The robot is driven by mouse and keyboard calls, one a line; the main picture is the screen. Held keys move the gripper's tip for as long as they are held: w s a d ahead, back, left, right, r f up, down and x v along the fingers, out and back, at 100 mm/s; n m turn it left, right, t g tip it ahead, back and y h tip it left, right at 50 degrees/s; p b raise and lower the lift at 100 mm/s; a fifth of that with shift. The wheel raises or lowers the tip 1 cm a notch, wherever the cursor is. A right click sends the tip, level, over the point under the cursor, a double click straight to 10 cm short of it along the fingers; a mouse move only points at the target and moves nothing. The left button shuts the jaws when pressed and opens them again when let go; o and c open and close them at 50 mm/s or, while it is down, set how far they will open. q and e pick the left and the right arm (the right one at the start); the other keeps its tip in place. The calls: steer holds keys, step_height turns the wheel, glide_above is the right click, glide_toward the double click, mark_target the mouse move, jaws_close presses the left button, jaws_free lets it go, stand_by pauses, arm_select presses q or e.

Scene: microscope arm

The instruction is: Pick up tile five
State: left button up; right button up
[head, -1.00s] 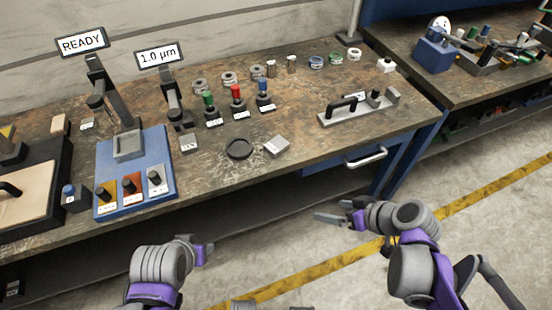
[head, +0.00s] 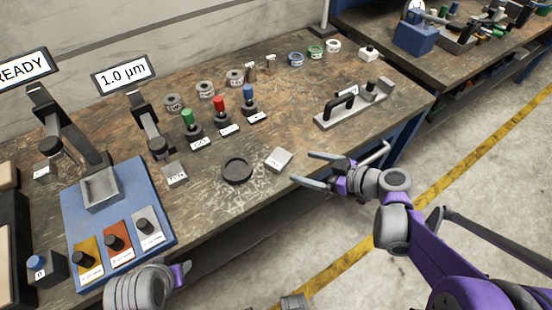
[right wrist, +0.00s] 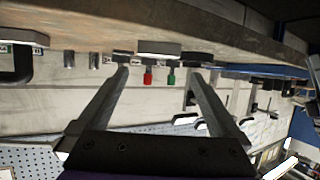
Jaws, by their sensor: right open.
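A small grey square tile (head: 278,159) with a white label lies near the front edge of the bench, right of a dark round dish (head: 237,170). Its label is too small to read, so I cannot confirm it is tile five. My right gripper (head: 303,168) is open and empty at the bench's front edge, just right of the tile and apart from it. In the right wrist view, a grey block (right wrist: 158,47), apparently this tile, shows beyond the spread fingers (right wrist: 160,72). My left gripper (head: 181,273) is partly in view low in front; its jaws are unclear.
Another labelled grey block (head: 174,175) sits left of the dish. Green, red and blue-handled tools (head: 219,107) stand behind. A fixture with a black handle (head: 350,105) is to the right. A blue microscope base (head: 120,200) is at left.

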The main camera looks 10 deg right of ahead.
mark_target(285, 162)
steer(key=x, duration=0.5)
steer(key=b+x, duration=0.1)
steer(key=x, duration=0.2)
steer(key=shift+d+f, duration=0.1)
steer(key=shift+f, duration=0.3)
jaws_close()
